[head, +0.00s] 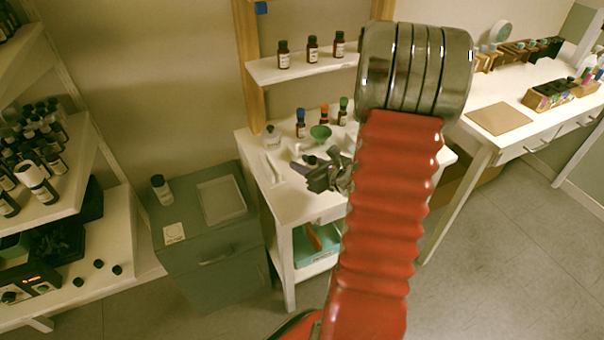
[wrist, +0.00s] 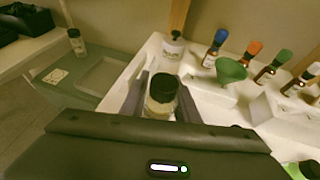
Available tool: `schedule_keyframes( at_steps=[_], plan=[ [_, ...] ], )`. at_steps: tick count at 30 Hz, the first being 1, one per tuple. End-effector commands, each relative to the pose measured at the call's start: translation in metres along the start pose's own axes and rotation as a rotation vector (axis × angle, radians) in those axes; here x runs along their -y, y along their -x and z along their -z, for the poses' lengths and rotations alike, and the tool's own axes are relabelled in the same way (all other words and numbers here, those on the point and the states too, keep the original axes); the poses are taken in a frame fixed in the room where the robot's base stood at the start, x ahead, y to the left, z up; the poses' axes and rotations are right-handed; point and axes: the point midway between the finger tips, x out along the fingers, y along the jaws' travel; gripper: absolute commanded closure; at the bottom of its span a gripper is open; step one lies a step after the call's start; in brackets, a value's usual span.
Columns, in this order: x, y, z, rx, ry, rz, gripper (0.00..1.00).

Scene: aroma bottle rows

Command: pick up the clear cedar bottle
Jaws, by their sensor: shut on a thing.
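My gripper (head: 314,172) is over the white table (head: 285,205), its fingers pointing to the left in the head view. In the wrist view, it is shut on a clear bottle (wrist: 158,106) with a black cap, one finger on each side. The lower part of this bottle is hidden behind my gripper's body, and I cannot read its label. In the head view, mostly its dark cap shows between the fingers. Another clear bottle (head: 271,136) stands at the table's back left; it also shows in the wrist view (wrist: 172,46), beyond the held bottle.
A green funnel (head: 320,132) and bottles with blue (head: 301,124), orange and green caps stand at the table's back. Brown bottles line the shelf above (head: 290,69). A grey cabinet (head: 205,235) at left holds a tray and a black-capped bottle (head: 160,189).

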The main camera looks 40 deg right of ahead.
Motion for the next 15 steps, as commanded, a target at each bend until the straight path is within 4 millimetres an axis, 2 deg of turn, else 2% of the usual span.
schedule_keyframes(
  at_steps=[6, 15],
  plan=[
    [0.000, 0.008, -0.019, 0.001, 0.001, 0.000, 0.95],
    [0.000, 0.010, -0.023, 0.000, 0.000, 0.001, 0.95]
  ],
)
